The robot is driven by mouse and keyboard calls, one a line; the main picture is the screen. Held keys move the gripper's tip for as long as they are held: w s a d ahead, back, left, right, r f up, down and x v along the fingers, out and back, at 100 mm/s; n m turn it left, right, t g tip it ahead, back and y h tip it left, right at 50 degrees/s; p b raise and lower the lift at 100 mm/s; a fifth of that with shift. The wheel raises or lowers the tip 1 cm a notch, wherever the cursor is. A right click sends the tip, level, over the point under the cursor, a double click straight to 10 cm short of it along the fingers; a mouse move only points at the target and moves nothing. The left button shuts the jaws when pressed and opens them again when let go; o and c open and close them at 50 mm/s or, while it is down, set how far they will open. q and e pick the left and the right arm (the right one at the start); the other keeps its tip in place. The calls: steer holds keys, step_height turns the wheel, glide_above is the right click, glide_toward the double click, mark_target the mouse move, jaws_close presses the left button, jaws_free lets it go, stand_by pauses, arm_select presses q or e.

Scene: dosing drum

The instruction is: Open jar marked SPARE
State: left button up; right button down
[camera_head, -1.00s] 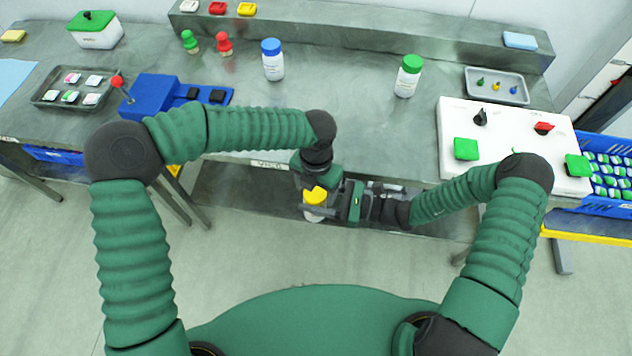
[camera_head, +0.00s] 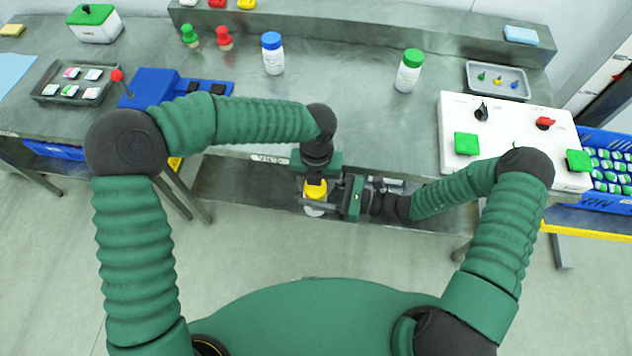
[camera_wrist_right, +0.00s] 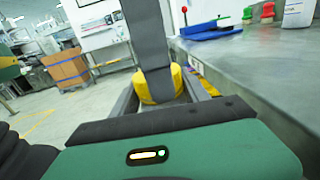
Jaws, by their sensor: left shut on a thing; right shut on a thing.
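A white jar (camera_head: 314,211) with a yellow lid (camera_head: 316,191) is held in front of the bench's front edge; its marking cannot be read. My left gripper (camera_head: 316,184) comes down from above and is shut on the yellow lid. My right gripper (camera_head: 318,205) reaches in from the right and is shut on the jar's body. The right wrist view shows the yellow lid (camera_wrist_right: 160,86) between the right fingers, with a dark left finger across it. The jar's body is mostly hidden there.
A blue-capped jar (camera_head: 273,54) and a green-capped jar (camera_head: 408,71) stand on the bench (camera_head: 340,100). A white panel (camera_head: 510,145) with knobs is at the right, a blue lever box (camera_head: 152,92) at the left. A lower shelf (camera_head: 240,190) lies below the bench edge.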

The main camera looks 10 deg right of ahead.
arm_select(q)
steer(key=shift+s+n, duration=0.1)
steer(key=shift+n, duration=0.6)
steer(key=o, duration=1.6)
steer(key=shift+c, duration=0.2)
steer(key=shift+r, duration=0.1)
